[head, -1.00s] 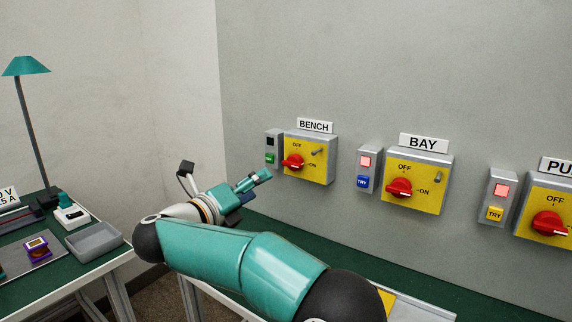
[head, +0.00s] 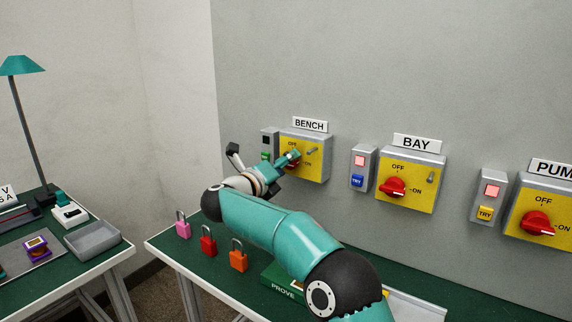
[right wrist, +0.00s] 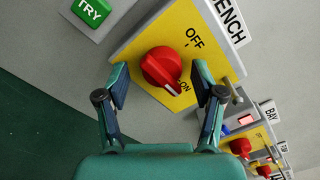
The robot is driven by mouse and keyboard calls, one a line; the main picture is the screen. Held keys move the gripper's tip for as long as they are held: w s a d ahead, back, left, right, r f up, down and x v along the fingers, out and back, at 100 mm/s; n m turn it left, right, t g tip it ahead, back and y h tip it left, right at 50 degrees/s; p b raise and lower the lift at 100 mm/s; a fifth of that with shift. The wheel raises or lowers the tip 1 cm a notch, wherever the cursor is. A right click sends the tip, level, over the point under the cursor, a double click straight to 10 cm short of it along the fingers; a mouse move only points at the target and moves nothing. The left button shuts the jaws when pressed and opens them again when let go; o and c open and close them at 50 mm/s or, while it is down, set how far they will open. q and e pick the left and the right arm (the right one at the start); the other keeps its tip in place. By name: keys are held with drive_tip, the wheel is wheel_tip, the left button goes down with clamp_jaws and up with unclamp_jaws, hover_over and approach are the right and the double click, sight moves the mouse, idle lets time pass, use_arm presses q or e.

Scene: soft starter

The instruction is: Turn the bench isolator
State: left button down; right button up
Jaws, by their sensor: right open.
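The bench isolator (head: 318,165) is a yellow-faced grey box on the wall under the BENCH sign (head: 310,125). Its red knob (right wrist: 158,62) has a white pointer mark toward the ON label. In the head view the gripper partly hides the knob. My right gripper (head: 289,158) is in front of the bench isolator. In the right wrist view the open right gripper (right wrist: 160,82) has one finger on each side of the knob; I cannot tell whether either touches it. My left gripper is out of view.
A box with a green TRY button (right wrist: 92,10) adjoins the isolator on the left. The BAY isolator (head: 412,182) and PUMP isolator (head: 541,216) are to the right. Pink (head: 183,229), red (head: 208,243) and orange (head: 238,259) padlocks stand on the green bench (head: 172,250).

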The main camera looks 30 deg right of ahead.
drive_tip(key=shift+c, duration=0.2)
drive_tip(key=c, duration=1.1)
drive_tip(key=shift+a+f+n+p, duration=0.1)
drive_tip(key=shift+n+p, duration=6.95)
drive_tip(key=shift+n, duration=1.95)
